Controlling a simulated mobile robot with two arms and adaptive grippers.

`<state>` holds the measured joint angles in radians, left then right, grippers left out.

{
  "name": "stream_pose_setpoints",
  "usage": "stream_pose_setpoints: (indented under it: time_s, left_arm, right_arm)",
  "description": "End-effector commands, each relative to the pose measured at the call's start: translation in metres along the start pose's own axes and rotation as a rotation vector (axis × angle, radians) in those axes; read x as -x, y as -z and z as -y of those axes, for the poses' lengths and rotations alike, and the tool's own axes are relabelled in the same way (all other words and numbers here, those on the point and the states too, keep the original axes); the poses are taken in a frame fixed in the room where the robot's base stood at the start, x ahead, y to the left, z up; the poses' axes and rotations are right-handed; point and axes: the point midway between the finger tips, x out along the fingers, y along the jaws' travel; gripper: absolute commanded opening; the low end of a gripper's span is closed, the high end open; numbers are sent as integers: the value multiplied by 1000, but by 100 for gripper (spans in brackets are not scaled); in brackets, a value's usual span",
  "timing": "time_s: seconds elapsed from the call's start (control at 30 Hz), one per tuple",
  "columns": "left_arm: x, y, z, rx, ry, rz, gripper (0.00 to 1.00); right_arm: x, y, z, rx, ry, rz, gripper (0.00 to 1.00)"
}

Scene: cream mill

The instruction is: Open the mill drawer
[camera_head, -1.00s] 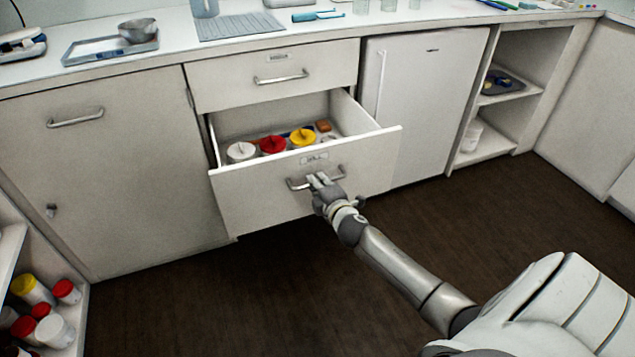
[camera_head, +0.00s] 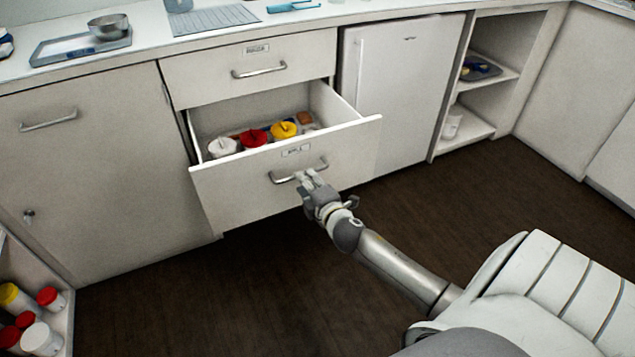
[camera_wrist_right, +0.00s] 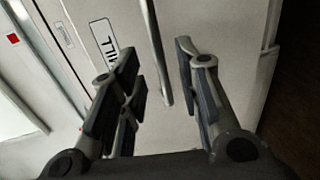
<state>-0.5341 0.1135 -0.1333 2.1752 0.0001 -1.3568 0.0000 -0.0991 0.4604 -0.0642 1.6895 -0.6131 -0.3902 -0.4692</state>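The mill drawer (camera_head: 240,185) is the lower drawer under the counter, and it stands pulled well out. White, red and yellow lidded jars show inside it. Its label reads like "MILL" in the right wrist view (camera_wrist_right: 104,40). The drawer's bar handle (camera_head: 284,180) is on its front. My right gripper (camera_head: 307,177) is at the handle. In the right wrist view my right gripper (camera_wrist_right: 155,62) has its fingers spread apart, with the handle bar (camera_wrist_right: 152,45) in the gap, at or just beyond the fingertips; neither finger visibly presses it. My left gripper is not in view.
A shut drawer (camera_head: 215,82) is above, a cabinet door (camera_head: 90,190) to the left, and a small white fridge (camera_head: 400,90) to the right. An open shelf (camera_head: 25,270) with jars stands at lower left. The dark floor (camera_head: 225,290) before the drawer is clear.

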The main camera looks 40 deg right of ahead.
Motion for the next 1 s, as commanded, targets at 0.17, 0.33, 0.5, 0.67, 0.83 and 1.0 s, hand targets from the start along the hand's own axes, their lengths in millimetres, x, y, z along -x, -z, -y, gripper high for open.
stream_pose_setpoints:
  time_s: [0.17, 0.33, 0.5, 0.67, 0.83, 1.0]
  left_arm:
    - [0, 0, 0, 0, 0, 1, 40]
    - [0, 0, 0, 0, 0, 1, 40]
    - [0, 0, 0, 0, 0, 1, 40]
    - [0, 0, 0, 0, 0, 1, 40]
    - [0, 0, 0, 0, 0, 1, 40]
    - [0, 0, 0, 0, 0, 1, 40]
  right_arm:
    - [31, 0, 1, 1, 1, -1, 31]
    - [54, 0, 1, 1, 1, -1, 31]
    - [66, 0, 0, 1, -1, -1, 31]
    - [70, 0, 0, 1, 0, 0, 31]
    - [70, 0, 0, 1, -1, 0, 31]
    - [70, 0, 0, 0, -1, 0, 31]
